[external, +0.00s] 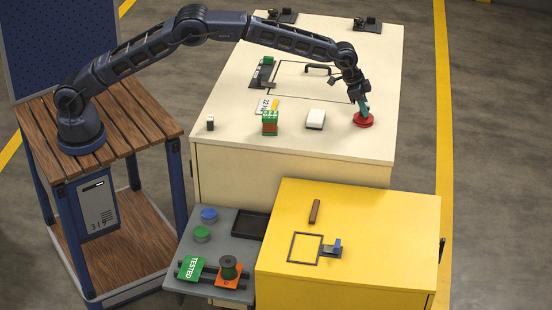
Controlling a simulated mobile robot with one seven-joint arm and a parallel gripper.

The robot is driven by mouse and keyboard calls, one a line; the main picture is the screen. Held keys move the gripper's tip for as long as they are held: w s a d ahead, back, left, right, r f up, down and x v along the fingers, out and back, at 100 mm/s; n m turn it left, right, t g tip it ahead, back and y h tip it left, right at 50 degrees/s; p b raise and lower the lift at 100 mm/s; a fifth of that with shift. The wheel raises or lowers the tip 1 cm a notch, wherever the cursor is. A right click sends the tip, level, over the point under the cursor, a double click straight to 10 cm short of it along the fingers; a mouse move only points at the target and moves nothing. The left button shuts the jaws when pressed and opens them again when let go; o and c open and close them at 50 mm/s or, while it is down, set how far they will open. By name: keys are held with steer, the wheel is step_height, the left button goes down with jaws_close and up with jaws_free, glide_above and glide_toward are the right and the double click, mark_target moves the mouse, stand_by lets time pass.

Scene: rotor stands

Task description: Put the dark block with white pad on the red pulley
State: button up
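The red pulley (364,121) sits near the right front of the cream cabinet top. My gripper (362,100) points down just above it, with a teal piece at its tip; I cannot tell whether this is a held thing or part of the gripper. Whether the fingers are open or shut is too small to see. A small dark block with a white top (210,123) stands at the cabinet's left front, away from my gripper. A larger white-topped pad with a dark underside (315,119) lies left of the pulley. Either may be the named block.
A green-and-orange block (270,122) and a tag (263,106) lie left of the white pad. A black handle (318,68) rises behind. The lower yellow cabinet (390,235) and grey side shelf (225,230) hold other parts.

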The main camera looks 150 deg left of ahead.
steer(key=o, duration=0.3)
steer(key=shift+r, duration=0.15)
steer(key=v, duration=1.2)
